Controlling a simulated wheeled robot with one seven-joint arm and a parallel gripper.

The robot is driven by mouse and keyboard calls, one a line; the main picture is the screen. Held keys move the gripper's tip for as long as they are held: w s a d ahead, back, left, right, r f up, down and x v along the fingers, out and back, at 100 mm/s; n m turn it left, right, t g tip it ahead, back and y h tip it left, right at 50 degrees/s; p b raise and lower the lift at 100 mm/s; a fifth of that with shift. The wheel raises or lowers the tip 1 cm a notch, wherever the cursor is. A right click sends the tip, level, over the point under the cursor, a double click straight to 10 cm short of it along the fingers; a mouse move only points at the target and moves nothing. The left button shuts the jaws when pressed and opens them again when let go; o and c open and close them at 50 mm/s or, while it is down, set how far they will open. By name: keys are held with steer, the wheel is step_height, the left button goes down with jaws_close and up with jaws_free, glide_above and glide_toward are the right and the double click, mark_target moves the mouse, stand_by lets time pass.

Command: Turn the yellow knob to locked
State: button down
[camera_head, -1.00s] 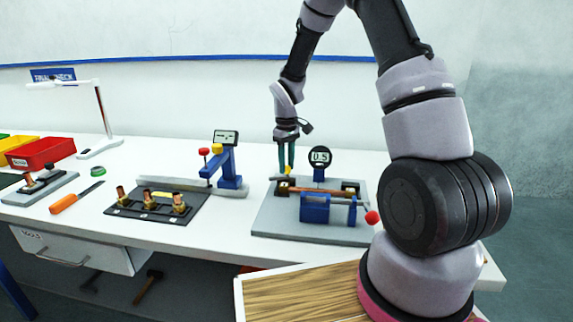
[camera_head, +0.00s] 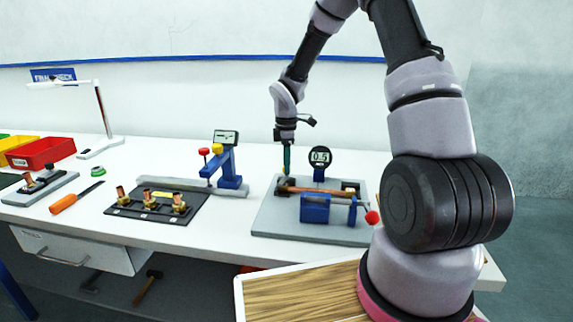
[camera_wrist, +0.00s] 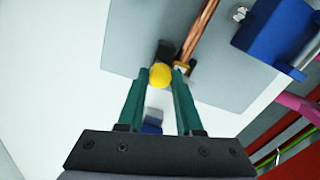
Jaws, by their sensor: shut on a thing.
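The yellow knob (camera_wrist: 160,75) shows in the wrist view between the tips of my gripper's two green fingers. It sits at the left end of a copper rod (camera_head: 318,190) on the grey fixture plate (camera_head: 268,219). My gripper (camera_head: 286,170) points down over that end of the fixture and is shut on the knob. In the head view the fingers line up one behind the other and mostly hide the knob. No locked mark can be made out.
A gauge reading 0.5 (camera_head: 320,157) stands behind the rod. A blue clamp block (camera_head: 315,209) and a red ball handle (camera_head: 372,217) are in front. A black tray (camera_head: 122,209) with copper fittings and a blue press (camera_head: 229,168) stand to the left.

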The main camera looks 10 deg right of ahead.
steer(key=shift+n, duration=1.1)
steer(key=c, duration=0.6)
jaws_free()
step_height(320, 180, up, 11)
steer(key=shift+f, duration=0.1)
